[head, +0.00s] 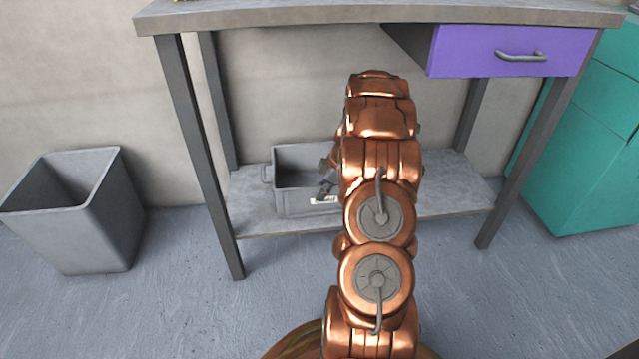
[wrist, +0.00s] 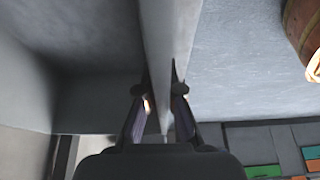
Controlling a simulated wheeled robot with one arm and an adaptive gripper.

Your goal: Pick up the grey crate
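The grey crate (head: 305,200) sits upright on the low shelf under the workbench, in the left half of the shelf. Its right side is hidden behind my arm in the head view. My gripper (head: 326,188) is at the crate's near wall, partly hidden by my arm. In the wrist view my gripper (wrist: 162,90) has one finger on each side of the crate's wall (wrist: 165,35). The fingers are drawn close together and look shut on that wall. The dark inside of the crate is left of the fingers.
The workbench (head: 380,15) stands over the shelf (head: 450,190), with legs on both sides and a purple drawer (head: 510,50) at upper right. A grey bin (head: 85,215) stands on the floor at left, a teal cabinet (head: 585,150) at right. Floor in front is clear.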

